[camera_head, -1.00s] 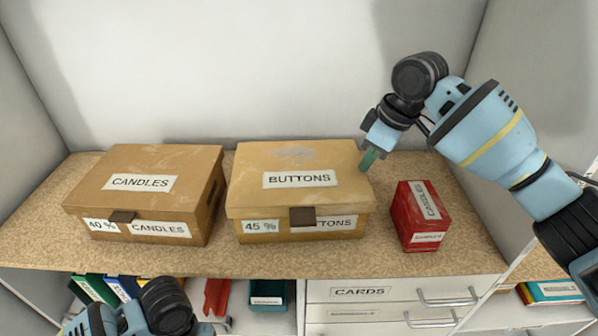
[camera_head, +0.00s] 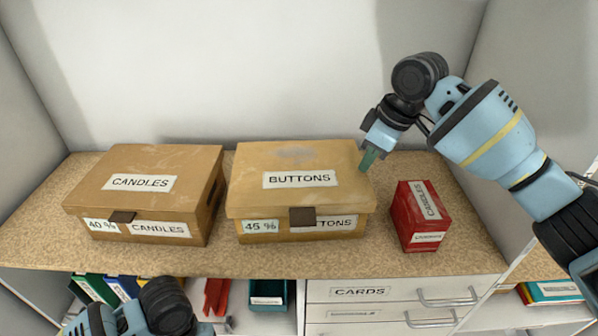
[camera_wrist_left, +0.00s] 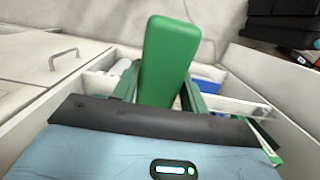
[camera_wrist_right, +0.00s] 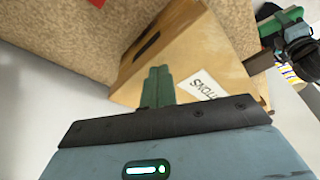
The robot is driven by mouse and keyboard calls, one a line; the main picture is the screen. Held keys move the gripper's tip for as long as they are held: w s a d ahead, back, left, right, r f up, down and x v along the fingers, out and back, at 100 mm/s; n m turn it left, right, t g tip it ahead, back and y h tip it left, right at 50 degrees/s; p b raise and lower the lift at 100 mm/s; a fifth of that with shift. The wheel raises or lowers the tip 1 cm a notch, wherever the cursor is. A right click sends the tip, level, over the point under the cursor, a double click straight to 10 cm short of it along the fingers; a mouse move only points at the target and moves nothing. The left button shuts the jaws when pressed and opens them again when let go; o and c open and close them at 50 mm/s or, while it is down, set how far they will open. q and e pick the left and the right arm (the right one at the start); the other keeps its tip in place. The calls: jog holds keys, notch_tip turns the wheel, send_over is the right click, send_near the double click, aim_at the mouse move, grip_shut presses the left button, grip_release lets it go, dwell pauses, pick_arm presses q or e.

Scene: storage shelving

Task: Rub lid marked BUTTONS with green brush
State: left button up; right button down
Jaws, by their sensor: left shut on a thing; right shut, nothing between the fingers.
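The buttons box (camera_head: 300,222) stands in the middle of the shelf, with its lid (camera_head: 252,180) closed, marked BUTTONS. A pale grey smudge (camera_head: 295,154) shows near the lid's back edge. My right gripper (camera_head: 367,160) is shut and empty at the lid's right edge; whether it touches is unclear. It also shows in the right wrist view (camera_wrist_right: 158,88), beside the box. My left gripper (camera_wrist_left: 158,95) is shut on the green brush (camera_wrist_left: 170,55). Only its plain green block shows; any bristles are hidden. In the head view the left gripper's fingers are out of sight.
A candles box (camera_head: 150,190) stands left of the buttons box, and a small red box (camera_head: 420,215) stands to its right. Below the shelf are binders (camera_head: 105,289), a dark green bin (camera_head: 268,294) and drawers (camera_head: 375,291). The shelf front has a bare strip.

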jog(key=shift+f, duration=0.5)
pick_arm(q)
jog(key=shift+r, duration=0.15)
pick_arm(e)
jog(key=shift+r, duration=0.1)
